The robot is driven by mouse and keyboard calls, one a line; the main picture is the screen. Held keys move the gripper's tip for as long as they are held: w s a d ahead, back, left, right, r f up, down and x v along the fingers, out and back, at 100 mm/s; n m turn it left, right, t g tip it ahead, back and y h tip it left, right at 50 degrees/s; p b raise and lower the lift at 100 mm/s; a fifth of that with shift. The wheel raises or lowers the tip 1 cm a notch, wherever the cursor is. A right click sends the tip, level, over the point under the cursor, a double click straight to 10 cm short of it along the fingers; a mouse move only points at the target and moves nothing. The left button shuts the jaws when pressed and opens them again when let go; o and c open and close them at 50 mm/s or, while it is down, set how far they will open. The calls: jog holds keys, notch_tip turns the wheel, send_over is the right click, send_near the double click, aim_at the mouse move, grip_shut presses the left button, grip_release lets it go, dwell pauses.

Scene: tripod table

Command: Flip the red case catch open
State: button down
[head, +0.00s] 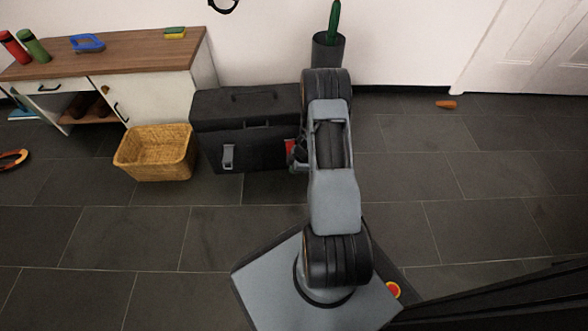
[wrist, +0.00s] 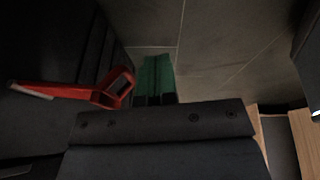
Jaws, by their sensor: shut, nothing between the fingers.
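The black case (head: 247,150) stands on the floor in the head view, its front towards me. Its red catch (head: 291,147) shows only as a small patch beside my arm, which hides the rest. In the wrist view the red catch (wrist: 112,92) is a long lever with an open loop at its right end. The loop stands out past the case's dark face (wrist: 75,35), over the floor. My gripper (wrist: 158,75) is shut and empty, its green fingertips together just right of the loop. I cannot tell whether they touch it.
A grey catch (head: 229,157) is on the case's left front. A wicker basket (head: 155,155) stands left of the case, by a wooden-topped cabinet (head: 110,52). A dark bin (head: 328,52) stands behind my arm. The floor to the right is mostly clear.

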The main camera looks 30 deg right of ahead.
jog(key=shift+w, duration=0.15)
jog(key=s+a+r, duration=0.2)
jog(key=s+r, duration=0.3)
jog(key=s, duration=0.6)
jog(key=shift+s+a+r, duration=0.15)
jog(key=shift+s+r, duration=0.05)
jog(key=shift+r, duration=0.1)
jog(key=w+a+r+m+p, duration=0.1)
jog(key=a+r+m+p, duration=0.15)
jog(key=r+p, duration=0.85)
jog(key=w+a+r+m+p, duration=0.1)
jog(key=a+r+p, duration=0.3)
jog(key=r, duration=1.2)
jog(key=w+a+r+m+p, duration=0.1)
jog(key=w+a+r+p, duration=0.15)
jog(key=r+p, duration=0.85)
jog(key=s+a+r+m+h+p, duration=0.1)
jog(key=r+p, duration=0.4)
jog(key=r, duration=0.7)
jog(key=s+a+r+m+t+p, duration=0.1)
jog(key=s+a+r+m+p, duration=0.2)
jog(key=r, duration=0.9)
jog(key=s+a+r+m+h+p, duration=0.1)
jog(key=s+r+m+p, duration=0.3)
jog(key=r+p, duration=0.4)
notch_tip(320, 180, up, 4)
jog(key=shift+s+a+m+t+h, duration=0.3)
jog(key=shift+s+a+m, duration=0.1)
jog(key=shift+s, duration=0.45)
